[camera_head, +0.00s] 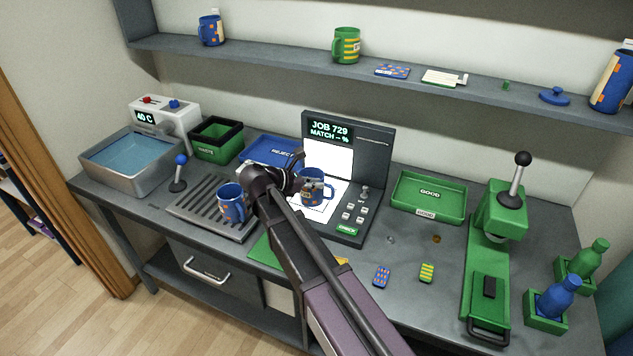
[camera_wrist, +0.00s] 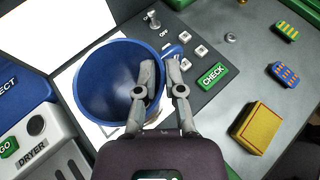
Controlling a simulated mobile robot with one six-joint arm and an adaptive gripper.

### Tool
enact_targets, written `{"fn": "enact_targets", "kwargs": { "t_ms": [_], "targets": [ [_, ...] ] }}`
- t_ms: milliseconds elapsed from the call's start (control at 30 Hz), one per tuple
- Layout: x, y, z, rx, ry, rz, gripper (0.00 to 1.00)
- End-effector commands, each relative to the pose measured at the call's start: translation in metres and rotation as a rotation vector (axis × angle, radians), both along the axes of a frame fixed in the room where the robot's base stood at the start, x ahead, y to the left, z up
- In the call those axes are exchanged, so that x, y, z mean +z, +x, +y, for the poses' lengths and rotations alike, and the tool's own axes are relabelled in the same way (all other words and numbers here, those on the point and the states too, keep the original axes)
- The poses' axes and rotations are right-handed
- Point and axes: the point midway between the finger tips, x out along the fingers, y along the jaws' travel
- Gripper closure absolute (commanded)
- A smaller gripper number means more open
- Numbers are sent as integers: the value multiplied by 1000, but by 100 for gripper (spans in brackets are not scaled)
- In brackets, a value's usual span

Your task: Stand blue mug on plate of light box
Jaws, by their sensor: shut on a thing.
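A blue mug (camera_head: 313,188) with orange patches is over the white plate (camera_head: 333,199) of the light box (camera_head: 374,160). It looks upright; I cannot tell whether its base touches the plate. My gripper (camera_head: 297,181) is shut on the mug at its rim. In the wrist view the mug (camera_wrist: 105,72) opens toward the camera, and my gripper (camera_wrist: 160,72) has one finger inside the wall and one outside, beside the handle (camera_wrist: 174,50). The white plate (camera_wrist: 88,127) shows around the mug. The light box screen reads "JOB 729 MATCH – %".
Another blue mug (camera_head: 232,204) stands on the dryer rack (camera_head: 190,207) at left. Near the plate are the light box's buttons and green CHECK key (camera_wrist: 212,75). A blue REJECT tray (camera_head: 262,150) is behind; a green GOOD tray (camera_head: 428,191) and a green press (camera_head: 487,270) are at right.

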Motion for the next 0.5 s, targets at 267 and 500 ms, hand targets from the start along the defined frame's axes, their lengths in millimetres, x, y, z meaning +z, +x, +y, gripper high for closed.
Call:
{"fn": "enact_targets", "kwargs": {
  "t_ms": [267, 500],
  "targets": [
    [-4, 46, 0, 0, -1, -1, 100],
    [-5, 52, -1, 0, -1, 0, 100]
  ]
}}
